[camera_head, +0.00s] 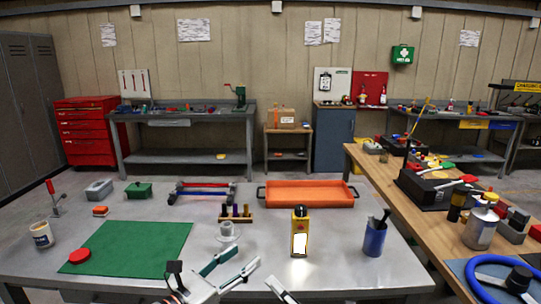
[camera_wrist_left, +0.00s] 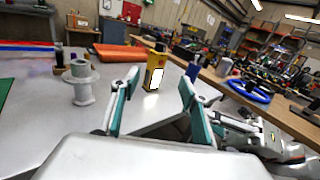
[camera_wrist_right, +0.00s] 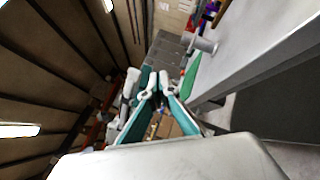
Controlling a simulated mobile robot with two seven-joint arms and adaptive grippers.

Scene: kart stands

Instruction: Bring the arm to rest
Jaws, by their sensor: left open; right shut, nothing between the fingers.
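My left gripper (camera_head: 248,256) is open over the front of the grey table (camera_head: 330,240). In the left wrist view its two teal fingers (camera_wrist_left: 159,80) are spread, with nothing between them. My right gripper (camera_head: 274,284) is only partly in view at the bottom of the head view, by the table's front edge. In the right wrist view its fingers (camera_wrist_right: 156,78) are shut at the tips and hold nothing. The table edge lies to the right in that view.
A yellow bottle (camera_head: 300,233), a blue cup (camera_head: 374,238) and a grey spool (camera_head: 228,231) stand beyond my grippers. A green mat (camera_head: 135,250) lies left, an orange tray (camera_head: 310,193) at the back. A wooden bench (camera_head: 430,215) stands right.

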